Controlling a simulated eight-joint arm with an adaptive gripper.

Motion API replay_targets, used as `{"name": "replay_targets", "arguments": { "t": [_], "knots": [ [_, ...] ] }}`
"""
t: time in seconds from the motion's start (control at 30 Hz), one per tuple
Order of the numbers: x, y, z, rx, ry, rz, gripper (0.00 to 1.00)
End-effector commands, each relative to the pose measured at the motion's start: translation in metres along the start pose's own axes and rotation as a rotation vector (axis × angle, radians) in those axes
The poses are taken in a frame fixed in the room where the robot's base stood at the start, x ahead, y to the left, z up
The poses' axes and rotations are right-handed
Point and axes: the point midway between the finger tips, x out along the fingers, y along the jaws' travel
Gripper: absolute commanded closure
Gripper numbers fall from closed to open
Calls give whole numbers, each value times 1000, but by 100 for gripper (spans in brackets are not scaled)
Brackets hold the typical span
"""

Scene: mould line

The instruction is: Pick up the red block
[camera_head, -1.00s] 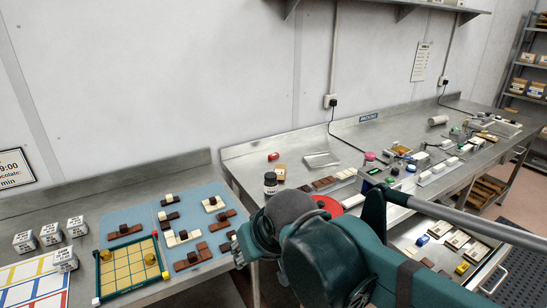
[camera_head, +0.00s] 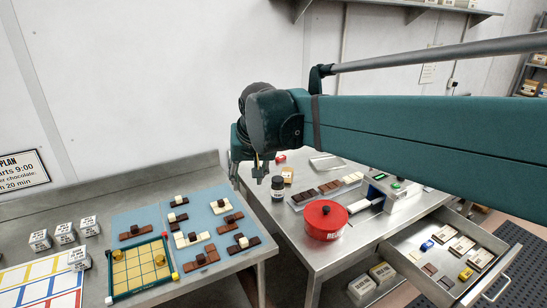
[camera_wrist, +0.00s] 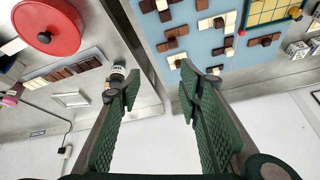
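A small red block (camera_head: 281,158) lies at the back of the right-hand metal table (camera_head: 300,248), near the wall. In the head view my gripper (camera_head: 248,176) is raised in front of and left of it, fingers pointing down, apart from it. In the wrist view my gripper (camera_wrist: 153,80) has its two green fingers spread wide with nothing between them. I cannot make out the red block in the wrist view.
A dark bottle (camera_head: 277,187) and a large red lidded pot (camera_head: 325,220) stand near the block. A chocolate tray (camera_head: 297,204) lies behind the pot. Blue mats (camera_head: 145,217) with brown and cream pieces cover the left table. A drawer (camera_head: 415,278) is open at right.

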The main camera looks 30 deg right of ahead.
Motion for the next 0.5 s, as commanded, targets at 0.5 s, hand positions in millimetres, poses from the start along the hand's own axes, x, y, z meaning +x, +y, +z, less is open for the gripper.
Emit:
{"name": "replay_targets", "arguments": {
  "t": [0.5],
  "knots": [
    [18,6,-114,146,-52,47,64]
  ]
}}
